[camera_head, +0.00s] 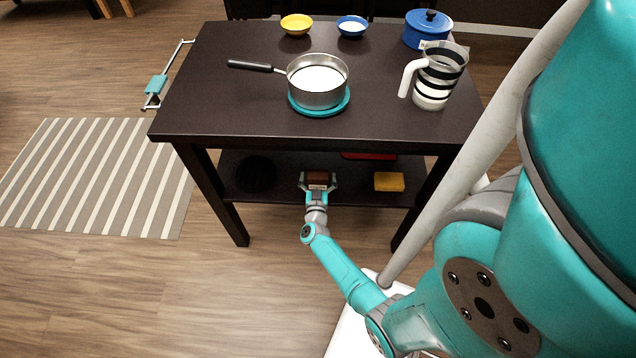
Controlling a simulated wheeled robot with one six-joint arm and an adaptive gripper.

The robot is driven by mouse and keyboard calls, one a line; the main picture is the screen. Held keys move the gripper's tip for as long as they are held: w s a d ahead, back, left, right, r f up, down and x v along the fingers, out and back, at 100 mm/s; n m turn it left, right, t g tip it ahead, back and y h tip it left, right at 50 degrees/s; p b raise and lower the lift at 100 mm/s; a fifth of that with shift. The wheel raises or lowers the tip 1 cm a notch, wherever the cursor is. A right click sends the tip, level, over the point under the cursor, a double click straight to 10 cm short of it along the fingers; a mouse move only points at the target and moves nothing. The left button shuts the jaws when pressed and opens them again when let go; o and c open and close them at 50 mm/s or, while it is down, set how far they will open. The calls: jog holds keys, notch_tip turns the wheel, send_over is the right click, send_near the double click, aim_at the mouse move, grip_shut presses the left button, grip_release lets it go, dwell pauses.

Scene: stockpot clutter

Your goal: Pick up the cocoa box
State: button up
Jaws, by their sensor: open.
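A small brown box (317,178), likely the cocoa box, is on the lower shelf (285,192) of the dark table. My gripper (318,184) is at the front of that shelf, with its open fingers on the left and right sides of the box. I cannot tell whether the fingers touch it. The box's lower part is hidden behind my gripper, and no label is readable.
A yellow block (389,181) lies right of my gripper on the shelf, a dark round thing (256,174) left, and a red thing (369,156) behind. The tabletop (220,100) above holds a saucepan (318,88), a striped pitcher (440,75), a blue pot (427,30) and two bowls.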

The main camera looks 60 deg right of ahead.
jog(key=c, duration=1.2)
jog(key=shift+c, duration=0.2)
jog(key=shift+r, duration=0.15)
